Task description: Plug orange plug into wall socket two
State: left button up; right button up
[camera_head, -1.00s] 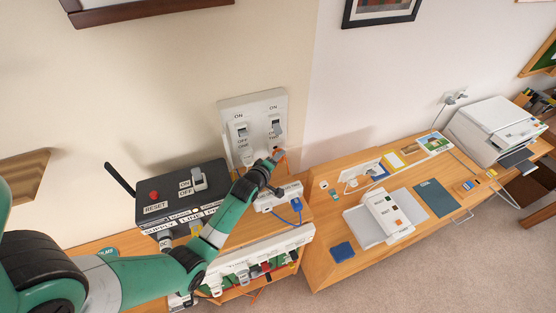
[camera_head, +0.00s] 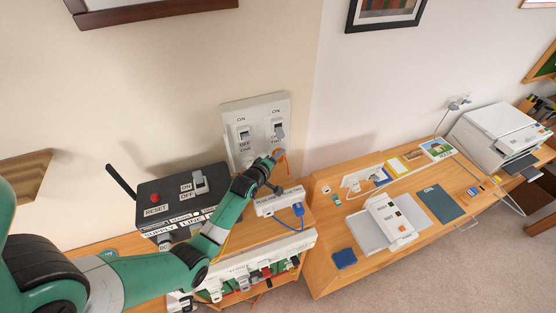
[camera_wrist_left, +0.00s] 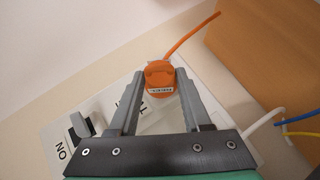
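The white wall plate (camera_head: 257,108) has two switched sockets, labelled ONE and TWO, with a rocker switch above each. My left gripper (camera_head: 277,158) is at the plate's lower right, below the switch marked TWO. In the left wrist view its two fingers (camera_wrist_left: 160,75) stand on either side of the orange plug (camera_wrist_left: 158,82), close against its sides. The plug's back and its small label face my wrist camera, and its orange cable runs up and right. The plug also shows small at the fingertips in the head view (camera_head: 279,154). Its pins and the socket holes are hidden. My right gripper is out of view.
A black box (camera_head: 165,190) with an antenna, switch and red reset button stands left of the plate. A white block (camera_head: 266,207) with a blue plug (camera_head: 298,209) sits just below my gripper. Several cables hang nearby. A wooden desk with a printer (camera_head: 496,132) extends right.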

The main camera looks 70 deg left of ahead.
pick_arm(q)
jog(key=o, duration=0.4)
jog(key=p+v, duration=0.2)
jog(key=v, duration=0.9)
jog(key=shift+s+d+r, duration=0.1)
jog(key=shift+s+d, duration=0.1)
dwell(0.5)
